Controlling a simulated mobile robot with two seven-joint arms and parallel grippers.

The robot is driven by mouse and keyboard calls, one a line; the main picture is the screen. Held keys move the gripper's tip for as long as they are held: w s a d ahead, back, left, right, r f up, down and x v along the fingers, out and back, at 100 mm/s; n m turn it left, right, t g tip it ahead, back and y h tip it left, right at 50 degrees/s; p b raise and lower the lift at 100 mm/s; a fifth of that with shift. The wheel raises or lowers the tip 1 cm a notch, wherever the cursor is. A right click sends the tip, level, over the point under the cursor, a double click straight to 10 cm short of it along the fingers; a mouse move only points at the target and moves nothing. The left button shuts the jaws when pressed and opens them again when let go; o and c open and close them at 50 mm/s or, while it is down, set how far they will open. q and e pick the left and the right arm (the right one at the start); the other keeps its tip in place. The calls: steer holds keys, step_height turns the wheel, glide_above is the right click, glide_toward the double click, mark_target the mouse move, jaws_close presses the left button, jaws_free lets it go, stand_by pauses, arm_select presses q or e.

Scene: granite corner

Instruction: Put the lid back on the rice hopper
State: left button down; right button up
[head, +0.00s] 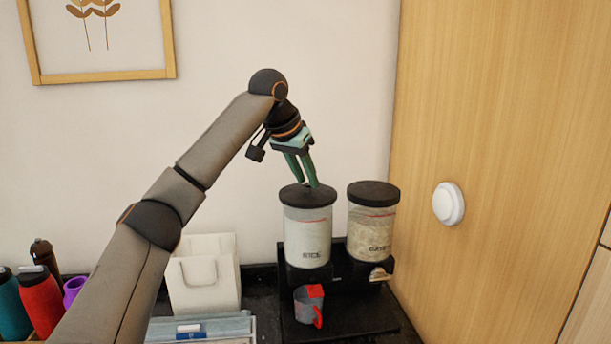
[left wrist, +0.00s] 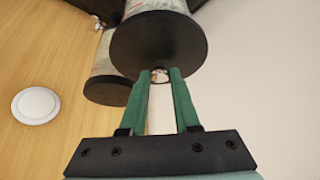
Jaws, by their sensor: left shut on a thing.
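The rice hopper (head: 308,240) is a clear canister marked RICE, standing on the left of a black dispenser base. Its round black lid (head: 297,197) lies over its top, looks level and appears lined up with the rim. The lid also shows in the left wrist view (left wrist: 158,42), covering the hopper's top. My left gripper (head: 314,186) comes down from above. Its green fingers (left wrist: 161,73) are shut on the lid's small knob, which the fingertips partly hide. I cannot tell whether the lid is fully seated. My right gripper is in neither view.
A second lidded canister (head: 372,225) stands close on the right. A grey and red cup (head: 309,304) is below the rice hopper. A white bag (head: 203,275) and several bottles (head: 40,300) stand to the left. A wooden panel (head: 500,120) bounds the right.

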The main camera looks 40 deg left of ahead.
arm_select(q)
steer(key=c, duration=0.6)
jaws_free()
steer(key=shift+o, duration=0.5)
steer(key=o, duration=0.4)
steer(key=shift+r, duration=0.1)
steer(key=shift+r, duration=3.45)
jaws_close()
